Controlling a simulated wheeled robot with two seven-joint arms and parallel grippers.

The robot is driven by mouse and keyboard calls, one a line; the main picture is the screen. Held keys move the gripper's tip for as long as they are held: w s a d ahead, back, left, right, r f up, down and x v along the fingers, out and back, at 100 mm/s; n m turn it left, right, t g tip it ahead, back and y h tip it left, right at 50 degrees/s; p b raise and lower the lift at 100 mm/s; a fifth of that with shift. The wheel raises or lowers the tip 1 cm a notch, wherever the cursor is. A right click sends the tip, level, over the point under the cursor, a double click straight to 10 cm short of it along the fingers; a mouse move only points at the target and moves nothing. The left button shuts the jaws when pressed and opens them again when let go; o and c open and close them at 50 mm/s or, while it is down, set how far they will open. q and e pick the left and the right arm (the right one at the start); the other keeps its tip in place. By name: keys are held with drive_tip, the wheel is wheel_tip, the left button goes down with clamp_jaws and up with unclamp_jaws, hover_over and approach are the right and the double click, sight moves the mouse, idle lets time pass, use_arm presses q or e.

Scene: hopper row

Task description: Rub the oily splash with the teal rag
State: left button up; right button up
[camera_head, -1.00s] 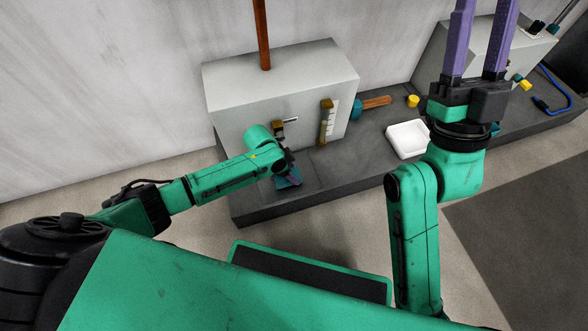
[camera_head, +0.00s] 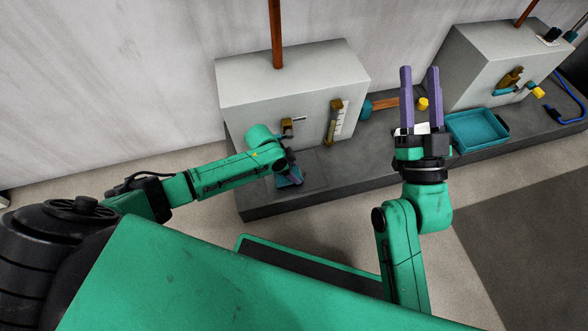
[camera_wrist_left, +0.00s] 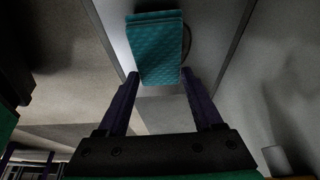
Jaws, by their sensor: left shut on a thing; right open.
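The teal rag (camera_head: 288,179) is at the front of the dark platform (camera_head: 345,182), below the nearer grey hopper box. My left gripper (camera_head: 291,170) is shut on the rag, which also shows between the fingertips in the left wrist view (camera_wrist_left: 160,48). A dark rounded patch (camera_wrist_left: 187,40) shows at the rag's edge there, most of it hidden behind the rag; it may be the oily splash. I cannot tell whether the rag touches the surface. My right gripper (camera_head: 419,75) is open and empty, fingers pointing up in the picture, in front of the platform.
A white tray (camera_head: 412,128) is mostly hidden behind my right gripper. A teal tray (camera_head: 477,131) and a second grey box (camera_head: 500,55) stand to the right.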

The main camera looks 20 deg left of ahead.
drive_tip(key=shift+r, duration=0.1)
use_arm(q)
drive_tip(key=shift+w+d+b, duration=0.3)
drive_tip(key=shift+w+d, duration=0.3)
drive_tip(key=shift+d, duration=0.35)
drive_tip(key=shift+f+b, duration=0.4)
drive_tip(key=shift+f, duration=0.2)
use_arm(e)
drive_tip(key=shift+f, duration=0.45)
use_arm(q)
drive_tip(key=shift+w+d+f+b, duration=0.1)
drive_tip(key=shift+w+d+b, duration=0.4)
drive_tip(key=shift+d, duration=0.4)
use_arm(e)
drive_tip(key=shift+s+f, duration=0.1)
drive_tip(key=shift+f, duration=0.25)
use_arm(q)
drive_tip(key=shift+s+p, duration=0.1)
drive_tip(key=shift+p, duration=0.3)
use_arm(e)
drive_tip(key=shift+r, duration=0.25)
